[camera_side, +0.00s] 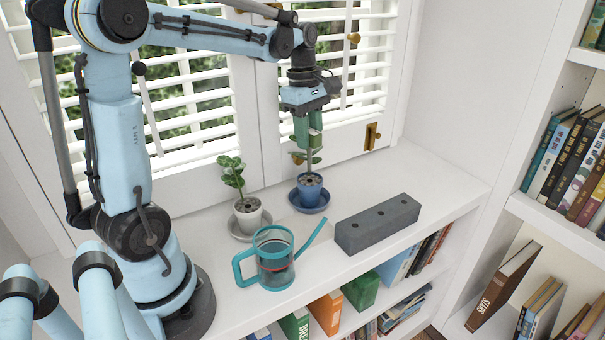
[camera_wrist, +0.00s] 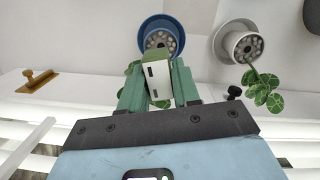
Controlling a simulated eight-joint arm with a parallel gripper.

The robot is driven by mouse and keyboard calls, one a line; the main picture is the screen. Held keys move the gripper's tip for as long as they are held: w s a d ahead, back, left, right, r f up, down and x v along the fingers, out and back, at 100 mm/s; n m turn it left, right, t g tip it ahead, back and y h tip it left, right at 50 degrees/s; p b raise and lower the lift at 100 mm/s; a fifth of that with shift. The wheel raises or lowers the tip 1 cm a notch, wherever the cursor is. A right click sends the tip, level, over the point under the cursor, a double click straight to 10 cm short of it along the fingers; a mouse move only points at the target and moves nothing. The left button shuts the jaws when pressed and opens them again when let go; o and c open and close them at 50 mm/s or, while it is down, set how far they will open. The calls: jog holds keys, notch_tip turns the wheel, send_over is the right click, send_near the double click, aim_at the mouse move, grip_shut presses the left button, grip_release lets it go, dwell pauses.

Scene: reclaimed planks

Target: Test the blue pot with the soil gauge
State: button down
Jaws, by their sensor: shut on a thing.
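My gripper (camera_side: 308,128) is over the blue pot (camera_side: 309,188), its green fingers pointing down. It is shut on the soil gauge, a green and pale box that shows between the fingers in the wrist view (camera_wrist: 157,76). A thin grey stem runs down below the fingers toward the pot's soil; I cannot tell whether its tip is in the soil. The blue pot stands upright on a blue saucer (camera_side: 323,205) and holds a small leafy plant, partly hidden by the gauge. The pot also shows in the wrist view (camera_wrist: 160,38), just past the gauge.
A white pot (camera_side: 248,216) with a leafy plant stands left of the blue pot. A teal-handled watering can (camera_side: 273,268) is in front, its spout pointing right. A dark grey block (camera_side: 378,223) with holes lies at right. Window shutters (camera_side: 185,90) stand close behind.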

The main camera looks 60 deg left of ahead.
jog(key=shift+f, duration=3.15)
dwell(0.4)
jog(key=c, duration=0.7)
grip_release()
jog(key=shift+c, duration=0.2)
jog(key=shift+r, duration=0.1)
jog(key=shift+s+a+r, duration=0.1)
jog(key=shift+a+r, duration=0.1)
jog(key=shift+r, duration=1.65)
jog(key=shift+a+r, duration=0.2)
jog(key=shift+r, duration=1.6)
jog(key=shift+r, duration=0.15)
jog(key=shift+r, duration=4.35)
